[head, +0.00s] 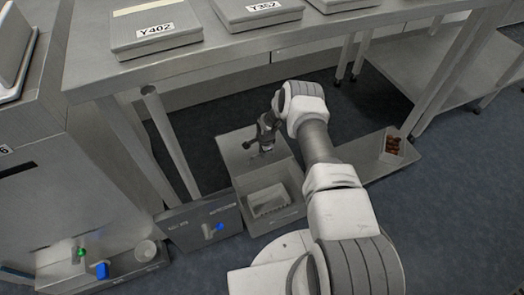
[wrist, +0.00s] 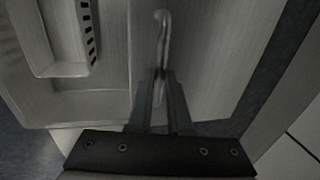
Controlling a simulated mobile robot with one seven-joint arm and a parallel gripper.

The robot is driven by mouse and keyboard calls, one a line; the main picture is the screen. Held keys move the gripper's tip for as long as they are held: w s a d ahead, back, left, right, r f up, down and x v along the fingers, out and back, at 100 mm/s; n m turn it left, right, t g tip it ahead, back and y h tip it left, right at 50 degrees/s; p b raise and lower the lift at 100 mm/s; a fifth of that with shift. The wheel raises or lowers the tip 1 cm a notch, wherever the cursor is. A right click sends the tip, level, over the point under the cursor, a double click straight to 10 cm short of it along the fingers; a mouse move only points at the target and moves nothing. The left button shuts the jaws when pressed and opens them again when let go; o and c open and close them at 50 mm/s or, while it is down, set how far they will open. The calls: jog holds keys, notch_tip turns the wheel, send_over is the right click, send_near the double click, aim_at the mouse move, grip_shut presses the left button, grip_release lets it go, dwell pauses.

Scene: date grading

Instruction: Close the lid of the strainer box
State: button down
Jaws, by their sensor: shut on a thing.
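The strainer box (head: 290,214) is a grey metal box on the floor below the table. Its lid (head: 236,158) stands open at the back, and a pale slotted strainer (head: 268,199) shows inside. My gripper (head: 265,145) is at the lid, partly hidden by my own wrist in the head view. In the wrist view my gripper (wrist: 160,78) is shut on a thin, hooked lid handle (wrist: 163,30). The slotted strainer (wrist: 68,35) also shows at the left there. The fingers cover the handle's lower part.
A steel table (head: 200,65) with labelled grey boxes (head: 155,28) stands above and behind. Open floor lies at the right.

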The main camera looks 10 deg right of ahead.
jog(key=s+d+p, duration=0.2)
jog(key=s+p, duration=0.3)
jog(key=s, duration=0.6)
jog(key=s+d+p, duration=0.2)
jog(key=s+p, duration=0.2)
jog(key=s, duration=0.7)
jog(key=shift+d+p, duration=0.2)
jog(key=shift+p, duration=0.15)
jog(key=c, duration=0.8)
grip_release()
jog(key=shift+c, duration=0.2)
jog(key=s+r+p, duration=0.3)
jog(key=r+p, duration=0.2)
jog(key=r, duration=1.2)
jog(key=shift+d, duration=0.35)
jog(key=shift+s, duration=0.15)
